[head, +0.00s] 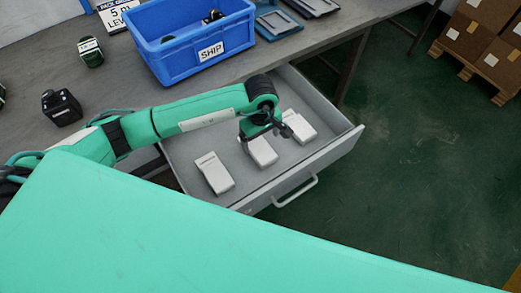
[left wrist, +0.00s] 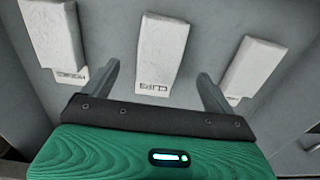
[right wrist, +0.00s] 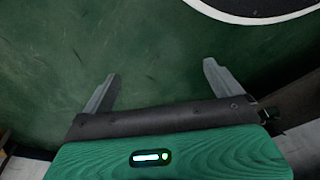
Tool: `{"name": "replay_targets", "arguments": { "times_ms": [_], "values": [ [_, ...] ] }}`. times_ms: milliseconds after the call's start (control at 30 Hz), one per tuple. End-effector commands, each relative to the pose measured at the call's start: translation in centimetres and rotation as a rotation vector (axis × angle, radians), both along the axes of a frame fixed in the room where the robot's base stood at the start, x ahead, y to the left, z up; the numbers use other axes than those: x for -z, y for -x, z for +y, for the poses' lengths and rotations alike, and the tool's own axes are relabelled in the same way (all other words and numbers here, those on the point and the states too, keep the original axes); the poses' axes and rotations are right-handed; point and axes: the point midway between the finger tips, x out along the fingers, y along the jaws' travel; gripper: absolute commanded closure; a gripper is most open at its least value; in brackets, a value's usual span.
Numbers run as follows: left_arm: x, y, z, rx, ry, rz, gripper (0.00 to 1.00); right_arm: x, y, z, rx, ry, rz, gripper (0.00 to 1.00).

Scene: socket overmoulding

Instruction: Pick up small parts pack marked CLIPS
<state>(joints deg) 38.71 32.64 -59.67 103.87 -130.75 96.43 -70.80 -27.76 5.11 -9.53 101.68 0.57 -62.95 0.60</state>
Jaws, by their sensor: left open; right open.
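The white CLIPS pack (left wrist: 163,50) lies in the open drawer, the middle one of three. Its printed end faces my gripper, upside down in the left wrist view. It also shows in the head view (head: 263,153), partly covered by my gripper. My left gripper (head: 264,138) is above this pack, open and empty; in the left wrist view its fingers (left wrist: 158,78) stand on either side of the pack's printed end. Whether they touch it I cannot tell. My right gripper (right wrist: 161,72) is open and empty over the green floor, out of the head view.
A similar white pack (head: 214,174) lies on the left and another (head: 301,126) on the right. The grey drawer (head: 318,165) has raised walls and a front handle (head: 296,191). A blue SHIP bin (head: 185,67) and dark parts stand on the workbench (head: 30,80) behind.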

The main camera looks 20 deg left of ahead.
Motion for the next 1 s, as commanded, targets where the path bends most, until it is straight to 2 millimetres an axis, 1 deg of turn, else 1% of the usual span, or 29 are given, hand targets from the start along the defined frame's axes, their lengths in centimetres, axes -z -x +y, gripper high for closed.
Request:
{"name": "replay_targets", "arguments": {
  "times_ms": [33,233,400,500,600,800,867,1000],
  "values": [
    [0.5,0.0,0.0,-0.001,-0.001,0.001,0.11,0.0,0.0,0.0,0.000,0.000,0.000,0.04],
    [1.9,0.0,0.0,-0.001,0.001,0.002,0.11,0.2,0.1,0.0,0.000,0.001,0.000,0.04],
    [4.5,0.0,0.2,-0.002,0.000,0.004,0.11,1.0,0.4,-0.2,-0.001,0.003,0.003,0.04],
    [5.6,-0.1,0.2,-0.001,0.001,0.001,0.11,1.6,0.7,-0.2,-0.001,0.004,0.007,0.04],
    [6.2,-0.1,0.2,0.000,0.001,0.000,0.11,1.8,0.7,-0.3,-0.002,0.005,0.009,0.04],
    [6.2,-0.2,0.2,0.000,0.000,-0.001,0.11,1.7,0.2,-0.3,-0.002,0.005,0.001,0.04],
    [6.2,-0.2,0.2,0.000,0.000,-0.001,0.21,1.5,0.0,-0.3,-0.002,0.005,-0.002,0.04],
    [6.2,-0.2,0.2,0.000,0.000,-0.001,0.48,1.3,-0.4,-0.2,-0.002,0.004,-0.010,0.04]
  ]
}}
